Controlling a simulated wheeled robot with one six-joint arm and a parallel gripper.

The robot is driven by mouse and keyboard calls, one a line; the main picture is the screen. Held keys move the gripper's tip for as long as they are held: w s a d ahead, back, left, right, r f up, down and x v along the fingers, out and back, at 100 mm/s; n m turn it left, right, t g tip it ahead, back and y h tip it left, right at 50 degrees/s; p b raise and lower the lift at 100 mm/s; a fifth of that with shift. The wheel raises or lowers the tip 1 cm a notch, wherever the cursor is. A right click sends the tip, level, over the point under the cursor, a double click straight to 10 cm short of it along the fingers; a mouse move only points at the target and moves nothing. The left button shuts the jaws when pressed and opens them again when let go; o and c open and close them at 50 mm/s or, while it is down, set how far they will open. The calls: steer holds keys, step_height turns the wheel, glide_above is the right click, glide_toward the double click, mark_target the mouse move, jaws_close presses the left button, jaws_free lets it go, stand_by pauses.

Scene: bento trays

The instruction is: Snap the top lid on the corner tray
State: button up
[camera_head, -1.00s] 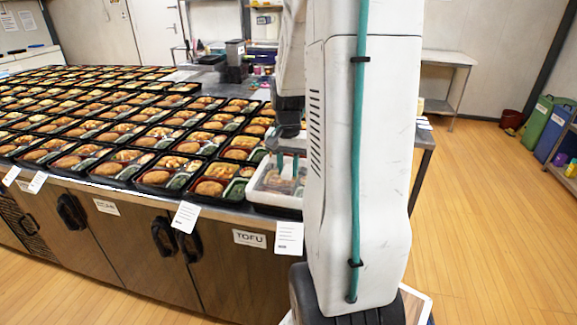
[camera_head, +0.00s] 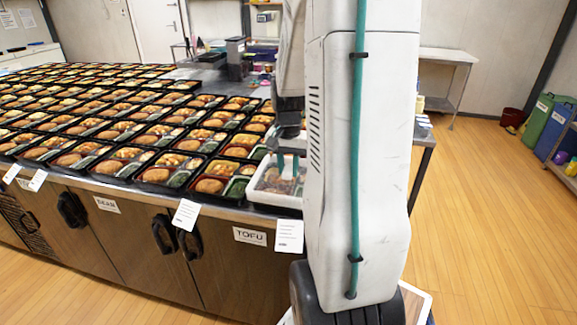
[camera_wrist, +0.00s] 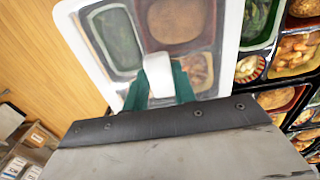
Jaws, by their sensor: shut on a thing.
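The top lid (camera_wrist: 232,40) is clear with a white rim and a white grip tab in its middle. My gripper (camera_wrist: 160,84) has teal fingers shut on that tab. In the head view the lid (camera_head: 254,193) lies over the corner tray (camera_head: 262,207), a black bento tray at the table's near right corner. Through the lid I see a patty, greens and other food in compartments. The lid looks roughly lined up with the tray. I cannot tell whether its rim is pressed down all round. My arm hides the tray's right side in the head view.
Many open filled bento trays (camera_head: 152,174) cover the table to the left, close beside the lidded one. The table's front edge has paper labels (camera_head: 290,235). Wooden floor (camera_wrist: 35,50) lies beyond the corner. A dark container (camera_head: 236,58) stands at the back.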

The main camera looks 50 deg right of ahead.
steer(key=shift+f, duration=0.3)
steer(key=shift+f, duration=0.8)
steer(key=shift+f, duration=0.1)
stand_by(0.5)
steer(key=o, duration=1.6)
steer(key=shift+c, duration=0.2)
steer(key=shift+r, duration=4.05)
